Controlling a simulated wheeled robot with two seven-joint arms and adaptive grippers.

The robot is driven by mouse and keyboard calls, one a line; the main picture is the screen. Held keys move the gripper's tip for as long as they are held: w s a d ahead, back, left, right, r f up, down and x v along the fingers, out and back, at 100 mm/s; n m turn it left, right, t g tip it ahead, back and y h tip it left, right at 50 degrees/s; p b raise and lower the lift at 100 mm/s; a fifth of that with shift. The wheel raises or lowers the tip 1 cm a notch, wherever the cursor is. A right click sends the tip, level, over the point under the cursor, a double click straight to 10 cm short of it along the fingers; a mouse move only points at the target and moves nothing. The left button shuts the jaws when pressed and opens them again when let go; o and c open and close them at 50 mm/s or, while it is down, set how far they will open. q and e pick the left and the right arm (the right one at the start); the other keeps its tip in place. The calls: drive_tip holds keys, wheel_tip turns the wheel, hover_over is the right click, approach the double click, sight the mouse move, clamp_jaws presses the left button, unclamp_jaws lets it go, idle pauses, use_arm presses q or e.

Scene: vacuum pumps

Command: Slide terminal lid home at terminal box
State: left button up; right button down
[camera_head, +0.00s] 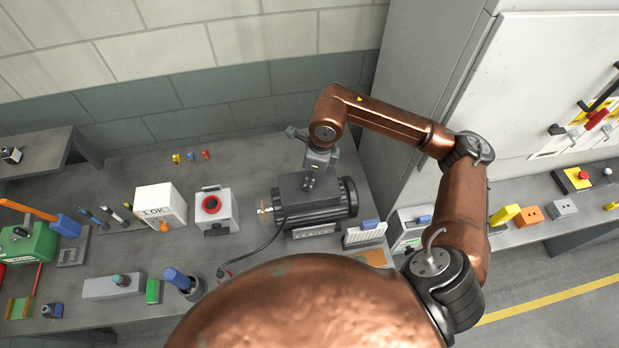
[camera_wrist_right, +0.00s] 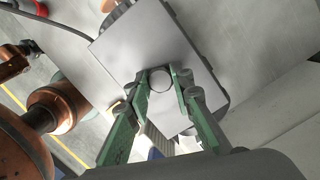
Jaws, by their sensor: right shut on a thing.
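The terminal lid (camera_wrist_right: 130,50) is a flat grey square plate with a round knob (camera_wrist_right: 160,80) in the right wrist view. In the head view the dark lid (camera_head: 291,188) is over the top of a black finned pump motor (camera_head: 325,212). My right gripper (camera_head: 317,178) is above it, pointing down. Its green fingers (camera_wrist_right: 162,78) are shut on the knob from both sides. The terminal box under the lid is mostly hidden, so I cannot tell how the lid sits on it. My left gripper is not in view.
A dark cable (camera_head: 262,248) runs from the motor's left along the bench. A box with a red button (camera_head: 211,203) and a white meter (camera_head: 160,206) stand to the left. A white louvred part (camera_head: 365,235) is close at the right. A grey cabinet (camera_head: 420,70) rises behind right.

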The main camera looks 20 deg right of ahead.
drive_tip(key=shift+f+b, duration=0.25)
drive_tip(key=shift+b, duration=0.05)
idle(0.4)
drive_tip(key=c, duration=1.6)
unclamp_jaws()
drive_tip(key=r, duration=0.5)
drive_tip(key=d+r, duration=0.1)
drive_tip(key=r, duration=0.1)
drive_tip(key=shift+s+r, duration=0.25)
drive_tip(key=shift+s, duration=0.1)
